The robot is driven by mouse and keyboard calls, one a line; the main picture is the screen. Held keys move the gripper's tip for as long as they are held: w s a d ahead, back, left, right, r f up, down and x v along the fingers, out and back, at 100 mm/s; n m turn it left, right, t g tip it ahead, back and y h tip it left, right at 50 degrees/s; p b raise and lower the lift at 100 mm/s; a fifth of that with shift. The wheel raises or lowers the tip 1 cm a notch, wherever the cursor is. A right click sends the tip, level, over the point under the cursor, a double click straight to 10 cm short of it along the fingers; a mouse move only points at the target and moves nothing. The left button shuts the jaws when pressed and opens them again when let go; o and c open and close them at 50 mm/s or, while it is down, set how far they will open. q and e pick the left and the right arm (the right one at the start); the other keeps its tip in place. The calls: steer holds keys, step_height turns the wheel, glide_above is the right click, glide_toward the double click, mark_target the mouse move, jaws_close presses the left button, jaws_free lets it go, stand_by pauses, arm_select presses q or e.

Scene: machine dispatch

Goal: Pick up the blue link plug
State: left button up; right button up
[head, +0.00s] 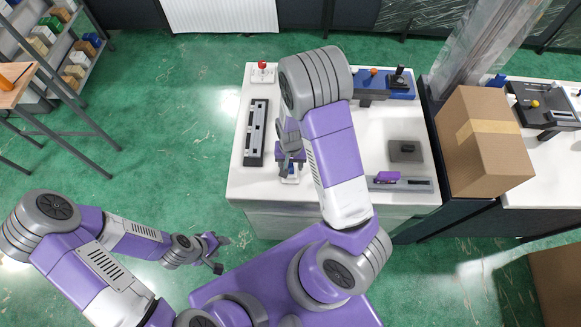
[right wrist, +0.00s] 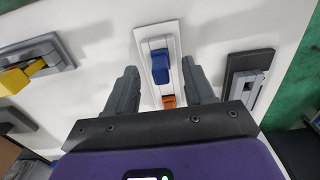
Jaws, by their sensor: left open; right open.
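The blue link plug (right wrist: 161,67) sits in a white upright-looking holder plate (right wrist: 174,30), above an orange piece (right wrist: 168,101) in the right wrist view. My right gripper (right wrist: 159,68) is open, with one finger on each side of the plate and plug in the picture; I see no contact, and cannot tell the height gap. In the head view my right gripper (head: 291,158) hangs over the front left of the white worktop, and the plate (head: 291,180) shows just below it, partly hidden. My left gripper (head: 216,252) is open and empty over the green floor, away from the worktop.
A cardboard box (head: 497,165) stands at the right.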

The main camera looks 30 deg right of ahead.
steer(key=shift+w+f, duration=0.1)
steer(key=shift+f, duration=0.85)
jaws_close()
